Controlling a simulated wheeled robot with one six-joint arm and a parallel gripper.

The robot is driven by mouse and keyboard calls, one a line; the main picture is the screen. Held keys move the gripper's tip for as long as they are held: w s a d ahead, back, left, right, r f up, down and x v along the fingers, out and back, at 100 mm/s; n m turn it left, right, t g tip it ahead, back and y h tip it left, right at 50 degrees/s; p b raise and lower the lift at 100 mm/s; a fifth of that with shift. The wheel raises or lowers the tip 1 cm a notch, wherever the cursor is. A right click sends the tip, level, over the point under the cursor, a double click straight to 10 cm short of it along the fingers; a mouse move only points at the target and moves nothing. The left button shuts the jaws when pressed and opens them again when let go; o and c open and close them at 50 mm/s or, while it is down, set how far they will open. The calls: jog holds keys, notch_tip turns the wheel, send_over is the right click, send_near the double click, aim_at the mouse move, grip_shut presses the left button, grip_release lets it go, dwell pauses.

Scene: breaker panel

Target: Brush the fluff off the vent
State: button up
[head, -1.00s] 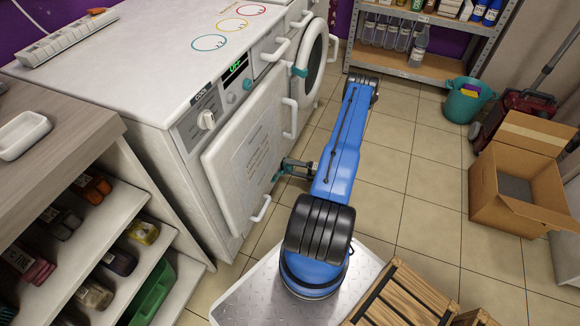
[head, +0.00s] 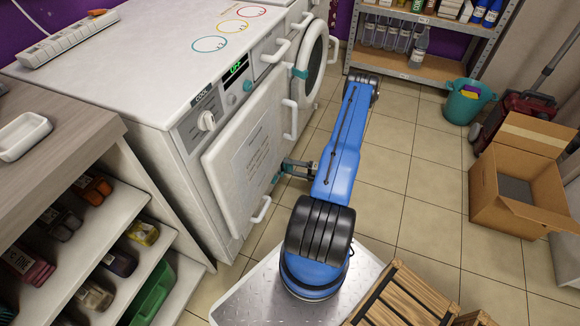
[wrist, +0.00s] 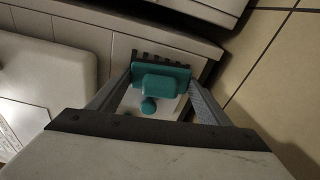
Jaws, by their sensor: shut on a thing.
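My gripper (wrist: 160,88) is shut on a teal brush (wrist: 160,84), which has a flat plate and a rounded knob. In the head view my gripper (head: 284,170) is low beside the front of the near white machine, with a bit of teal at its end. In the wrist view a row of short dark bars shows just beyond the teal plate, against a pale panel low on the machine. I cannot tell whether these are vent slots or bristles. The brush hides most of what lies behind it, and no fluff can be made out.
The near white machine (head: 125,70) has a front door (head: 240,160) standing out close to my gripper, with a white handle (head: 261,209). An open shelf unit stands at the left. A cardboard box (head: 515,195) and teal bucket (head: 465,105) are at the right.

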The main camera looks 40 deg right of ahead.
jog(key=shift+f, duration=0.5)
jog(key=shift+w+r, duration=0.1)
jog(key=shift+r, duration=1.4)
jog(key=shift+f, duration=1.55)
jog(key=shift+r, duration=1.55)
jog(key=shift+f, duration=1.55)
jog(key=shift+w+r, duration=0.1)
jog(key=shift+r, duration=1.45)
jog(key=a+v, duration=0.1)
jog(key=v, duration=0.8)
jog(key=shift+s, duration=0.2)
